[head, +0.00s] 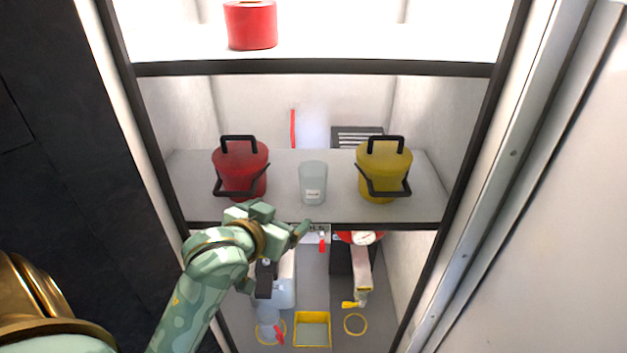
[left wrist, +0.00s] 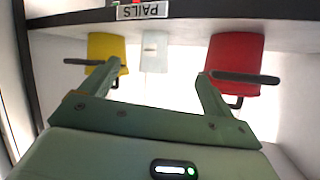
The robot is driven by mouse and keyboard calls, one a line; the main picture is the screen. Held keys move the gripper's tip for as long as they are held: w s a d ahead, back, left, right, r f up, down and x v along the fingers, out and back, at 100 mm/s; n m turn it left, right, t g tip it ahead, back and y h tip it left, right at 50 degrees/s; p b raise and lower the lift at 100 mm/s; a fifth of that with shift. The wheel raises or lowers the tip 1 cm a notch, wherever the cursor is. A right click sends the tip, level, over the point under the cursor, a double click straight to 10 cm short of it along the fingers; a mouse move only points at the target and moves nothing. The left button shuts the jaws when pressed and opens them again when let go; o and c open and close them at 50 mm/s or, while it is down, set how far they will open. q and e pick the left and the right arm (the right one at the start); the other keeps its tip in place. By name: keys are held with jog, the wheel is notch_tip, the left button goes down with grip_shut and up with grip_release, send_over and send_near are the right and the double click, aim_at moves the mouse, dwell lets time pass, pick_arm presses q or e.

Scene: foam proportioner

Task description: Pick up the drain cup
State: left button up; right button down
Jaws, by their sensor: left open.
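A translucent cup (head: 313,183) with a small label, which looks like the drain cup, stands upright on the middle shelf between two pails. It also shows in the left wrist view (left wrist: 153,52), upside down, between the finger lines. My left gripper (head: 284,222) is open and empty, by the shelf's front edge, in front of and left of the cup and apart from it. Its two fingers also show in the left wrist view (left wrist: 155,82). A second clear cup-like vessel (head: 268,314) stands on the lower level, partly behind my arm. My right gripper is out of view.
A red pail (head: 240,172) stands left of the cup and a yellow pail (head: 383,172) right, both with black handles. The shelf's dark front edge (head: 400,226) crosses below. A red container (head: 250,25) is above. A yellow tray (head: 312,345) is below.

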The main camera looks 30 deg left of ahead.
pick_arm(q)
jog(key=n+t, duration=0.1)
send_near(318, 168)
jog(key=p+x, duration=0.1)
jog(key=x, duration=0.6)
jog(key=shift+f, duration=0.1)
jog(key=shift+s, duration=0.2)
jog(key=c, duration=0.7)
jog(key=shift+w, duration=0.1)
jog(key=c, duration=0.4)
